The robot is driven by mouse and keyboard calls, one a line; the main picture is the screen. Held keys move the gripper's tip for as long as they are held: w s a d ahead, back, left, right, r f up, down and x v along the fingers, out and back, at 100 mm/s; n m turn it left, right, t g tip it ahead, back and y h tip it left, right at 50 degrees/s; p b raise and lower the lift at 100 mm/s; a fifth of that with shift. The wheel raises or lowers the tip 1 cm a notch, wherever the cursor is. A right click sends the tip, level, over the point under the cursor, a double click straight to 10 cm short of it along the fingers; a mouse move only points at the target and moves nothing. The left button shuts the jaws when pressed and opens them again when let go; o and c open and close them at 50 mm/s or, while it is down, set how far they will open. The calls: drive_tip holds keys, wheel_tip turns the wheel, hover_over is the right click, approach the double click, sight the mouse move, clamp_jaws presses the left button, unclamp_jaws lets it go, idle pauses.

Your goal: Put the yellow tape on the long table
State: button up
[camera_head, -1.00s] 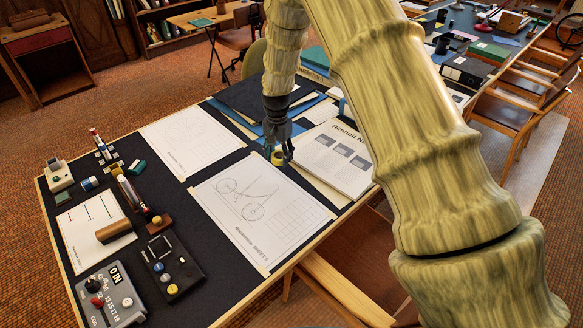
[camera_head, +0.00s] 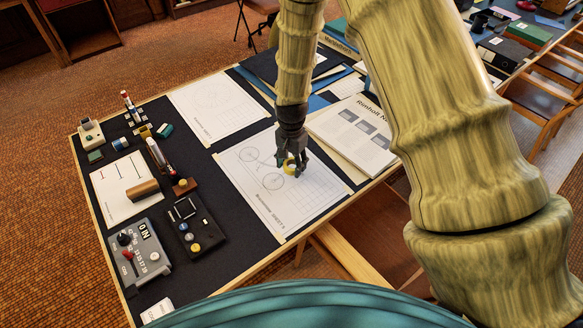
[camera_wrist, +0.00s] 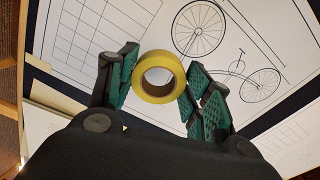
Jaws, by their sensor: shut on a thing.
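The yellow tape (camera_head: 291,169) is a small ring, held by my gripper (camera_head: 290,158) over the bicycle drawing sheet on the near drafting table. In the wrist view the tape (camera_wrist: 158,97) sits between the two green-padded fingers (camera_wrist: 158,75), with its open hole facing the camera. Whether it touches the sheet is hard to tell. A long table (camera_head: 540,54) with boxes and papers runs along the upper right, apart from my gripper and partly hidden by my arm.
The near table holds a grey control box (camera_head: 138,252), a black device (camera_head: 191,226), a brown block (camera_head: 142,190) and a booklet (camera_head: 352,135). Wooden chairs (camera_head: 545,98) line the long table. A teal curved surface (camera_head: 310,305) fills the bottom edge.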

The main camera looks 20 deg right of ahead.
sight(291, 170)
drive_tip(key=shift+f+p, duration=0.55)
drive_tip(key=shift+f, duration=1.1)
drive_tip(key=shift+f, duration=0.15)
drive_tip(key=o, duration=0.9)
drive_tip(key=shift+r, duration=0.25)
wheel_tip(291, 170, up, 12)
drive_tip(key=b, duration=0.2)
drive_tip(key=shift+b, duration=0.4)
drive_tip(key=shift+f, duration=0.1)
